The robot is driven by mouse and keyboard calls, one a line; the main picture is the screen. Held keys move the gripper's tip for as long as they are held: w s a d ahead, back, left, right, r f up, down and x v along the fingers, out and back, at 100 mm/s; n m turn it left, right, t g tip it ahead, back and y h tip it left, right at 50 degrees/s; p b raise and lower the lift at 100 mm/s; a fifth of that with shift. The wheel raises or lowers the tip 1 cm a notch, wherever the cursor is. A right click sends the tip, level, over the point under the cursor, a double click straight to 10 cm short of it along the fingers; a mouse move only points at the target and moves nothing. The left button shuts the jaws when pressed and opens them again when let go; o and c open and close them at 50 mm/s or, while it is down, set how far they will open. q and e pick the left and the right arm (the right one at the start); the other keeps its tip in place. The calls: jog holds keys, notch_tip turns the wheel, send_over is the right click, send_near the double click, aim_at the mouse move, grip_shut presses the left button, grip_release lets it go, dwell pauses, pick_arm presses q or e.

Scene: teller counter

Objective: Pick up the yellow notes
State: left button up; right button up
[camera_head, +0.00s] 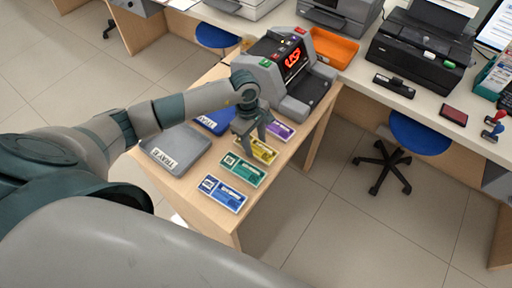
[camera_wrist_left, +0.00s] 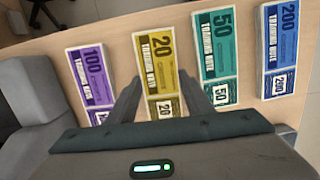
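The yellow notes (camera_head: 258,151) lie as a flat stack on the wooden table, between the purple notes (camera_head: 281,130) and the green notes (camera_head: 243,170). My left gripper (camera_head: 255,140) is just above the yellow notes, pointing down. In the left wrist view the yellow stack (camera_wrist_left: 165,72) reads 20, and its near end lies between the two spread fingers of my left gripper (camera_wrist_left: 168,98). The gripper is open, with nothing held. I cannot tell the exact height of the fingertips over the table. My right gripper is not in view.
Blue notes (camera_head: 222,193) lie at the table's near end. A grey tray (camera_head: 176,150) and a blue tray (camera_head: 213,121) lie to the left. A grey counting machine (camera_head: 286,72) stands behind. An orange tray (camera_head: 334,47) and a printer (camera_head: 420,50) are on the counter.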

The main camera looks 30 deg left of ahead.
aim_at(257, 147)
pick_arm(q)
jog(key=shift+r, duration=0.1)
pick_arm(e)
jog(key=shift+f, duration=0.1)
